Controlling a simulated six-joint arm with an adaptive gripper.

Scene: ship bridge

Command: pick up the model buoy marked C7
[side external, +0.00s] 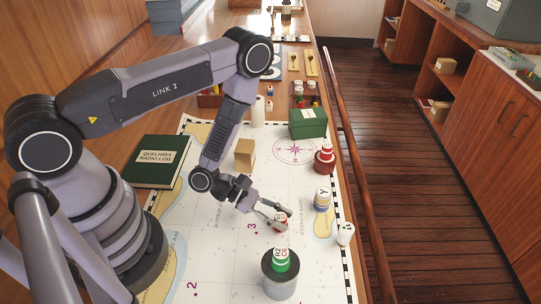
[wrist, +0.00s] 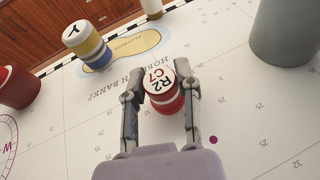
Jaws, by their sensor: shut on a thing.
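In the side view the same buoy (side external: 281,219) is partly hidden by my gripper (side external: 276,215). It is at or close to the chart (side external: 225,250); I cannot tell whether its base touches.
A grey cylinder (side external: 279,282) bears a green buoy (side external: 281,260) nearer the camera. A wooden block (side external: 245,154) and green box (side external: 308,124) stand behind.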

